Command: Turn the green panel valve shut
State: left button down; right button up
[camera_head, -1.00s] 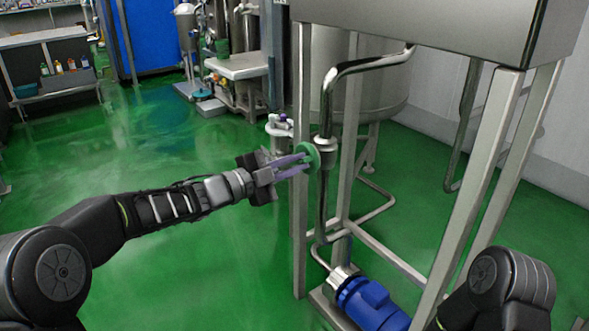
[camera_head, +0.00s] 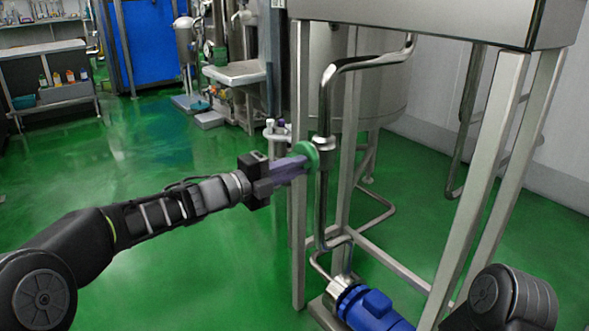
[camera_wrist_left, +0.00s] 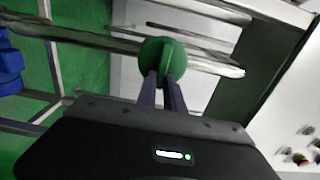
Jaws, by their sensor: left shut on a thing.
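The green valve handwheel (camera_head: 308,152) sits on a vertical steel pipe (camera_head: 323,190) behind a frame post. My left gripper (camera_head: 301,163) reaches in from the left with its fingers shut on the handwheel. In the left wrist view the round green handwheel (camera_wrist_left: 164,56) has a raised bar across its middle, and the fingertips of my left gripper (camera_wrist_left: 162,80) close on it. My right gripper is not in view; only part of my right arm shows at the lower right.
A steel frame post (camera_head: 299,230) stands beside the valve. A blue pump motor (camera_head: 370,308) sits on the floor below. A steel box (camera_head: 430,18) tops the frame. The green floor (camera_head: 190,265) at left is clear.

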pick_arm(q)
jog(key=shift+f, duration=0.1)
jog(key=c, duration=1.5)
grip_release()
jog(key=shift+o, duration=0.2)
jog(key=p+v, duration=0.2)
jog(key=v, duration=0.5)
jog(key=shift+s+a, duration=0.25)
jog(key=shift+a, duration=0.05)
